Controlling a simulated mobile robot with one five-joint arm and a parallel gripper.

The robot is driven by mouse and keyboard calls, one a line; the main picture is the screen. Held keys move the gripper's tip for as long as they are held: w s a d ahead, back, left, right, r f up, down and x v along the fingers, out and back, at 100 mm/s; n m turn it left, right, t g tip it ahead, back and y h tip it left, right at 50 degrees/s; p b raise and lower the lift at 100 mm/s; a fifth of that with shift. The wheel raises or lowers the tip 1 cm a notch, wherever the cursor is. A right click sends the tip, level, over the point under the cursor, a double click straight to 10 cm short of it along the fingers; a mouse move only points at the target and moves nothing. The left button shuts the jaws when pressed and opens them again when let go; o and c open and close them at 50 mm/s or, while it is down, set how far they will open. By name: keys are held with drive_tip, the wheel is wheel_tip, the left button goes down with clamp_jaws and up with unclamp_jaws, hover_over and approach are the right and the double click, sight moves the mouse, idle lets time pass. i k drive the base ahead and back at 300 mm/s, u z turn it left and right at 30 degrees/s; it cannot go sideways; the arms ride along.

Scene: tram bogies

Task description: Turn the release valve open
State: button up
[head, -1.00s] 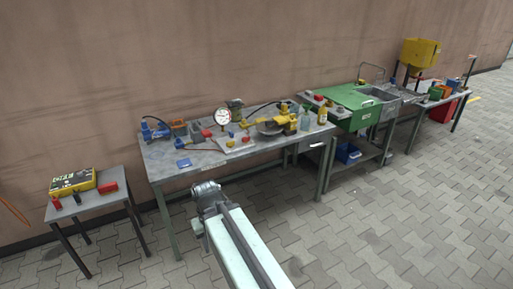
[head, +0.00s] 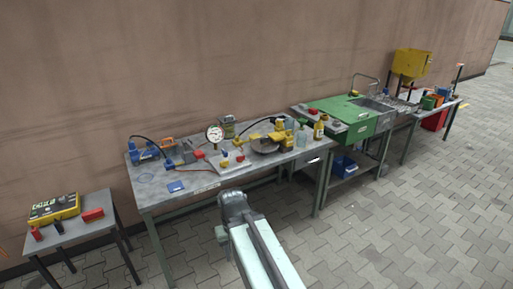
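A pressure gauge (head: 214,134) with a white dial stands on the long grey workbench (head: 165,201). In front of it is a pale plate (head: 222,166) with small red, blue and yellow parts. A red knob-like part (head: 199,154) sits just left of the plate. I cannot tell which part is the release valve or how it is set. My arm reaches up from the bottom, and its end, my gripper (head: 236,203), is in front of the bench's front edge, apart from these parts. Its fingers cannot be made out.
A blue pump-like device (head: 146,151), a blue pad (head: 176,187), a round dark disc (head: 264,146) and bottles (head: 319,130) share the bench. A small table (head: 75,232) with a yellow box (head: 54,209) stands left. A green wash unit (head: 342,113) stands right. The paved floor in front is clear.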

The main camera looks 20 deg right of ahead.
sight(239, 158)
drive_tip(key=z, duration=0.5)
drive_tip(key=i, duration=1.8)
drive_tip(key=u, duration=0.2)
